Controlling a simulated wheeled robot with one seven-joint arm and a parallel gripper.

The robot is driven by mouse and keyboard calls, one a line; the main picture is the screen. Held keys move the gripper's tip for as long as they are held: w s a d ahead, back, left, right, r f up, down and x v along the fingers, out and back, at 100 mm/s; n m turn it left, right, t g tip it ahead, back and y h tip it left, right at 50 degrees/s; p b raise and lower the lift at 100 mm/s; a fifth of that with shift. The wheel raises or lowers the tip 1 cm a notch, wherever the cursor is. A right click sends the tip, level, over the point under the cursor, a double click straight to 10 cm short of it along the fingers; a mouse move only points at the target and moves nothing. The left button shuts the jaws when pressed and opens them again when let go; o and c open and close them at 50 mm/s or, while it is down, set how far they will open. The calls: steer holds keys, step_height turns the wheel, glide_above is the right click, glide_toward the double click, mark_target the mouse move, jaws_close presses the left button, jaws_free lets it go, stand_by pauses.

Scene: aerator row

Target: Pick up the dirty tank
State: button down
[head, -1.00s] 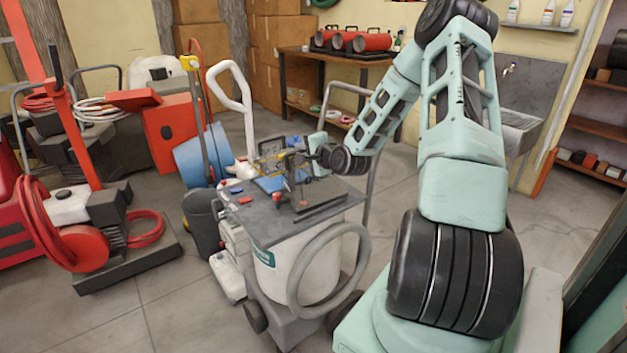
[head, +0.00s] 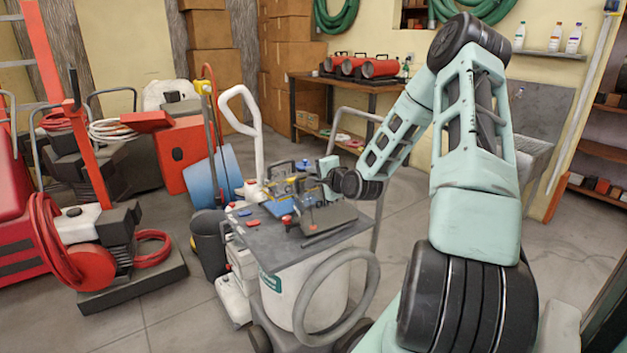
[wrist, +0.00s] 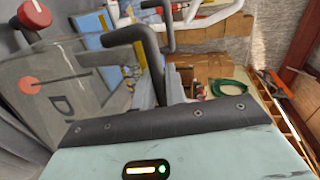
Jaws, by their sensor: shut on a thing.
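The dirty tank (wrist: 62,88) is a see-through grey box with a red cap, a red disc and dark lettering, of which "DI" shows at the left of the wrist view. In the head view a greyish see-through shape that appears to be the tank (head: 331,214) is at the right of the cart's dark top. My gripper (head: 323,180) is at the back right of that top, shut on what seems to be the tank's dark handle. The jaws show poorly in the wrist view. I cannot tell whether the tank is raised off the cart.
The cart (head: 268,247) carries a grey hose loop (head: 337,292) at its front and small tools on top. A workbench (head: 300,80) is behind.

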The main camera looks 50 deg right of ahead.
steer(key=s+a+r+p, duration=0.3)
steer(key=s+r+p, duration=0.4)
steer(key=s, duration=0.6)
steer(key=w+d+r+n+t+y+b, duration=0.1)
steer(key=w+d+r+y+b, duration=0.15)
steer(key=w+r+b, duration=0.8)
steer(key=shift+y, duration=0.25)
steer(key=w+f, duration=0.1)
steer(key=f, duration=1.1)
steer(key=w+a+f, duration=0.1)
steer(key=f, duration=0.5)
steer(key=shift+w+f, duration=0.2)
steer(key=shift+w, duration=0.15)
steer(key=shift+f, duration=0.1)
steer(key=shift+f, duration=0.1)
steer(key=c, duration=1.4)
jaws_free()
steer(key=shift+c, duration=0.2)
